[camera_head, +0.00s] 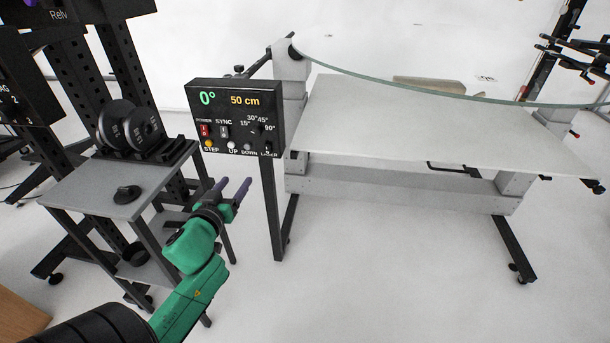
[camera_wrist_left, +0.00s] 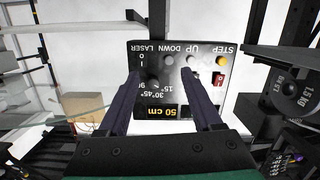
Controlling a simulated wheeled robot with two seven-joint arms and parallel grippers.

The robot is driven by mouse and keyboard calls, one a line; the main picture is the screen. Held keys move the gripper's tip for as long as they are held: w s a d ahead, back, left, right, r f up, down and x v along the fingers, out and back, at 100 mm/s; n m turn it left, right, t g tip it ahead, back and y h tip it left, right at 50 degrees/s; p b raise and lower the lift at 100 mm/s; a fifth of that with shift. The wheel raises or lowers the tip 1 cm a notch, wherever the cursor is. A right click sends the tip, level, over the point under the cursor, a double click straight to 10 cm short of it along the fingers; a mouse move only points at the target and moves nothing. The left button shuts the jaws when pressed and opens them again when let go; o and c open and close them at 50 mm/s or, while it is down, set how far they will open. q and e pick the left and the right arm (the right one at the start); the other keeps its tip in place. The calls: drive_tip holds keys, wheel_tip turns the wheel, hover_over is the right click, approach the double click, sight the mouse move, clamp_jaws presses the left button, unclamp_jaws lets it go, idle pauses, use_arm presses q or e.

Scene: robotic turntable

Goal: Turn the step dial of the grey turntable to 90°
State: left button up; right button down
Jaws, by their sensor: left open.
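The black control box (camera_head: 236,117) of the grey turntable stands on a post, its display reading 0° and 50 cm. The step dial (camera_head: 260,129) is a small dark knob at the panel's right side, ringed by 15°, 30°, 45° and 90° marks; its pointer is too small to read. My left gripper (camera_head: 234,186) is open and empty, below and in front of the box, apart from it. In the left wrist view the panel (camera_wrist_left: 211,112) appears upside down beyond my open fingers (camera_wrist_left: 161,72), with the dial area near the left finger. My right gripper is not in view.
The turntable's white platform (camera_head: 430,135) and glass top (camera_head: 450,92) lie right of the box. A grey trolley (camera_head: 105,185) with black weight discs (camera_head: 140,128) stands close on the left. Open floor (camera_head: 370,270) lies in front.

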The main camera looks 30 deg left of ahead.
use_arm(q)
drive_tip(key=t, duration=0.2)
approach(255, 134)
drive_tip(key=b+x, duration=0.1)
drive_tip(key=x, duration=0.7)
drive_tip(key=shift+w, duration=0.15)
clamp_jaws()
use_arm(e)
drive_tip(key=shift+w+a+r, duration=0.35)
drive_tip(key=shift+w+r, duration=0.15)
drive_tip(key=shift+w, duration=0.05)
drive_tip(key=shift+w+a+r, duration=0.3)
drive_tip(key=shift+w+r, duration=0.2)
